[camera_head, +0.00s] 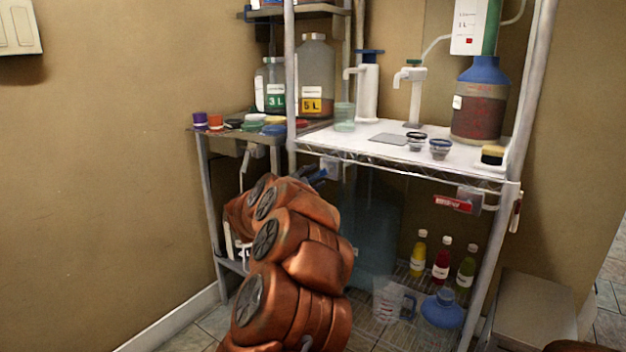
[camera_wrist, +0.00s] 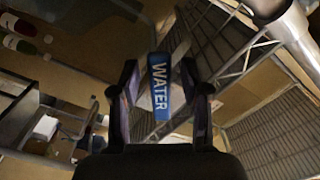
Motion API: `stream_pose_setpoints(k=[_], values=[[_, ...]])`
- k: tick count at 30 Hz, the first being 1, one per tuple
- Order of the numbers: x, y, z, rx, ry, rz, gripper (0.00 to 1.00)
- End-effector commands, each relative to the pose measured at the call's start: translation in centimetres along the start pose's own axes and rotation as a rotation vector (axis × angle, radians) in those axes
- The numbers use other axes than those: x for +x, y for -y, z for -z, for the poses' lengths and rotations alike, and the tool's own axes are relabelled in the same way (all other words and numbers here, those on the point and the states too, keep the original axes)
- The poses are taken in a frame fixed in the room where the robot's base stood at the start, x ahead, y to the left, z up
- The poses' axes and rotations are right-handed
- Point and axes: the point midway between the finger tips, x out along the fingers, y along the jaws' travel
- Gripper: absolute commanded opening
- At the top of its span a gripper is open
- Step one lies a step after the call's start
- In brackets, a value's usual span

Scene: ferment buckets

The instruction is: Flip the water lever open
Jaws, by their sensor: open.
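The blue water lever (camera_wrist: 160,88), marked "WATER" in white letters, stands lengthwise in the middle of the wrist view. My gripper (camera_wrist: 159,76) is open, with one dark finger on each side of the lever. I cannot tell whether either finger touches it. In the head view a small blue piece (camera_head: 317,175), which looks like this lever, shows beside a pale fitting (camera_head: 332,166) under the front edge of the white shelf. My copper-coloured arm hides most of that area and my gripper there.
A red lever (camera_head: 453,202) hangs under the right end of the white shelf (camera_head: 365,150). Pump dispensers and a blue-topped jar (camera_head: 481,100) stand on it. Below are small bottles (camera_head: 441,260), a clear jug (camera_head: 391,300) and a blue container (camera_head: 442,309). A metal post (camera_head: 291,80) rises close by.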

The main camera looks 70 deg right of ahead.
Motion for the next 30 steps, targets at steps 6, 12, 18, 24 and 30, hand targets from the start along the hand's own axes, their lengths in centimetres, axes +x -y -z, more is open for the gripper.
stream_pose_setpoints(k=[6,12,18,24,30], values=[[-0.02,0.01,-0.01,0.000,0.000,0.000,0.29],[-0.02,0.05,-0.01,0.000,0.000,0.001,0.08],[-0.04,0.13,0.01,0.000,0.000,0.003,0.00],[-0.05,0.22,0.02,0.001,0.000,0.004,0.00],[-0.14,0.38,-0.03,-0.002,0.001,0.007,0.00]])
